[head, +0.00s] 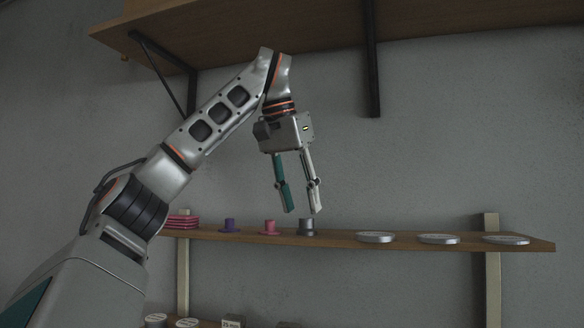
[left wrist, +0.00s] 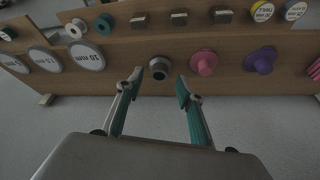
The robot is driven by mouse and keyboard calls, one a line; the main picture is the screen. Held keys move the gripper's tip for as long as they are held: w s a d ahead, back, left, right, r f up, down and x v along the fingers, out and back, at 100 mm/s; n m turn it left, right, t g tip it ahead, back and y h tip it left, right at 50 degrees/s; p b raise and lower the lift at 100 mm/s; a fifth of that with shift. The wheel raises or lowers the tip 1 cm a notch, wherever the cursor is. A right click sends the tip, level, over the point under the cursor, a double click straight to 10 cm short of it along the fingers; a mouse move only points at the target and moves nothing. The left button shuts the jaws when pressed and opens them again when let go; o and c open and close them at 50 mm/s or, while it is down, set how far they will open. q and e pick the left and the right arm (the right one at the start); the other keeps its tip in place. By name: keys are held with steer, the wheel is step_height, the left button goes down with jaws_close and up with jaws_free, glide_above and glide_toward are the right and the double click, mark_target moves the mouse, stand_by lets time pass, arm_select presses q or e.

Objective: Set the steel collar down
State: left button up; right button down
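The steel collar (head: 307,227) is a grey flanged ring standing upright on the wooden shelf (head: 345,238). It also shows in the left wrist view (left wrist: 159,68), just beyond and between my fingertips, with its dark bore facing the camera. My left gripper (head: 303,212) points down just above the collar; its fingers are apart and nothing is between them. The left wrist view also shows the open fingers (left wrist: 161,83), with no visible contact with the collar. My right gripper is in neither view.
A pink flanged piece (head: 269,228), a purple one (head: 230,226) and a pink stack (head: 181,221) stand left of the collar. Pale round discs (head: 376,238) lie to its right. A bracketed upper shelf (head: 300,25) hangs above; a lower shelf holds more parts.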

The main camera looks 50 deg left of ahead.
arm_select(q)
steer(key=v, duration=0.8)
steer(key=shift+r, duration=0.4)
steer(key=shift+s, duration=0.1)
